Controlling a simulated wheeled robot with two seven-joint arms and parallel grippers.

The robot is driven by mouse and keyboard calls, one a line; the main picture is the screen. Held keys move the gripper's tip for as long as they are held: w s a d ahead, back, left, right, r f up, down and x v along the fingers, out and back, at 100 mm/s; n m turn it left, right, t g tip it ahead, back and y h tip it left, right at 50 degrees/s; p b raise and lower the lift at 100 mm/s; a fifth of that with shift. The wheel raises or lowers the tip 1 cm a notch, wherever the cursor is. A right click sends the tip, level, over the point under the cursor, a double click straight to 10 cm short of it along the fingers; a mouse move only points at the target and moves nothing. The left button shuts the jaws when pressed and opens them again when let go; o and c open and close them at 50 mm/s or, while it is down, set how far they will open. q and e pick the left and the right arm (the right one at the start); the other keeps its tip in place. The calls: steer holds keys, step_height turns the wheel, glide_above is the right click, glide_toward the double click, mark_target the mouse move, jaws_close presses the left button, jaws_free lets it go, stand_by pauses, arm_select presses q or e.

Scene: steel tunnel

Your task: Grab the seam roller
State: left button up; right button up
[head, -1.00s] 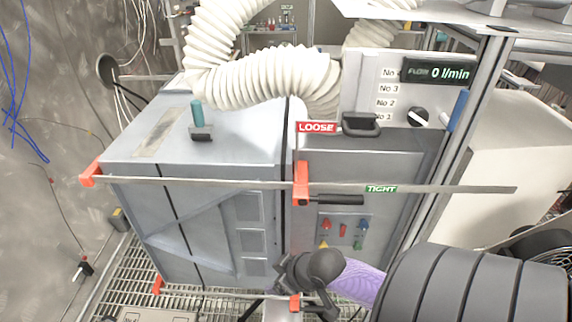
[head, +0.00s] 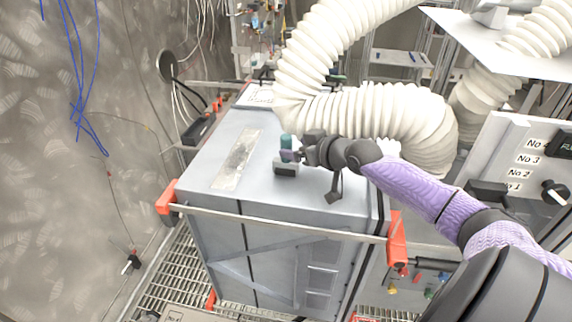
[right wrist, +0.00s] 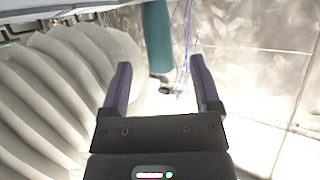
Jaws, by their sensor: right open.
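The seam roller, with a teal upright handle (head: 287,141) and a dark block-like base, stands on top of the grey cabinet (head: 330,185). My right gripper (head: 293,154) is at the handle, coming from the right. In the right wrist view the open fingers (right wrist: 160,75) point toward the teal handle (right wrist: 157,38), which shows between the directions of the two fingertips. I cannot tell whether a finger touches it. The left gripper is not in view.
A thick white ribbed hose (head: 385,118) curves close behind and right of my right gripper. A metal bar with orange clamps (head: 397,240) runs across the cabinet's front. A pale worn strip (head: 237,158) lies left of the roller. The cabinet top's left side is mostly clear.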

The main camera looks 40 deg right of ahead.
mark_target(290, 143)
steer(key=b+x, duration=0.4)
steer(key=shift+w+d+r, duration=0.1)
steer(key=shift+w, duration=0.35)
steer(key=shift+w+b, duration=0.35)
steer(key=shift+w, duration=0.35)
steer(key=shift+s, duration=0.1)
steer(key=shift+c, duration=0.4)
jaws_close()
